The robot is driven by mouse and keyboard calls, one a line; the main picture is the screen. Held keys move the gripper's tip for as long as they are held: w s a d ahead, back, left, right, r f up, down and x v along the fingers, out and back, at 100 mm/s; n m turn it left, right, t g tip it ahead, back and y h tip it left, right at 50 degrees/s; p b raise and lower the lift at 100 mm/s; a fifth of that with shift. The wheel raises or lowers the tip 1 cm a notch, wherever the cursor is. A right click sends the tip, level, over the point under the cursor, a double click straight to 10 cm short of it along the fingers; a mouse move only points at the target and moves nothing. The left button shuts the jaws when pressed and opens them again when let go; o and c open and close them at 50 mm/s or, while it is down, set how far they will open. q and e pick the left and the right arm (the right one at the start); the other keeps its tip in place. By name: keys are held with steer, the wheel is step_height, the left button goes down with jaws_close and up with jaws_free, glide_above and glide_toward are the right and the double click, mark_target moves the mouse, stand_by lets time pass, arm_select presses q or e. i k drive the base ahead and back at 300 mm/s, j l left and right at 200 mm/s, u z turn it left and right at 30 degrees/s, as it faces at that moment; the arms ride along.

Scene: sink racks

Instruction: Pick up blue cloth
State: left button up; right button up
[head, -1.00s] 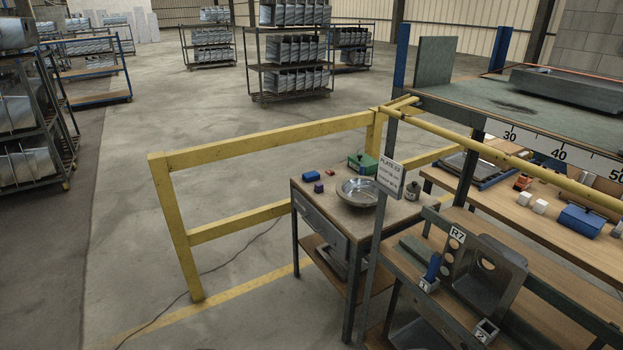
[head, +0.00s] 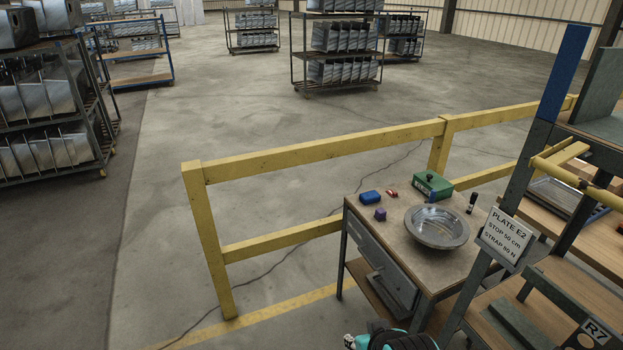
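A small blue item (head: 370,197) lies at the left back of the small workbench top; it looks like a folded block, and I cannot tell for sure that it is cloth. A purple cube (head: 380,214) sits just in front of it, and a small red item (head: 392,192) is to its right. Neither gripper shows clearly. A teal and black part of mine cuts the bottom edge of the head view, below the workbench.
The small workbench (head: 405,262) also holds a round metal bowl (head: 437,228), a green box (head: 433,182) and a dark bottle (head: 472,202). A yellow rail (head: 320,150) runs behind and left of it. A signed post (head: 505,238) stands right. Open floor lies left.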

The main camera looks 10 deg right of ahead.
mark_target(367, 197)
steer(key=i+j+u, duration=0.1)
steer(key=i, duration=1.1)
steer(key=i+l+z, duration=0.1)
steer(key=i+z, duration=0.2)
steer(key=z, duration=0.2)
steer(key=i+z, duration=0.45)
steer(key=i+j+z, duration=0.1)
steer(key=z, duration=0.4)
steer(key=i+z, duration=0.25)
steer(key=i+j+z, duration=0.1)
steer(key=i+z, duration=0.2)
steer(key=i, duration=0.15)
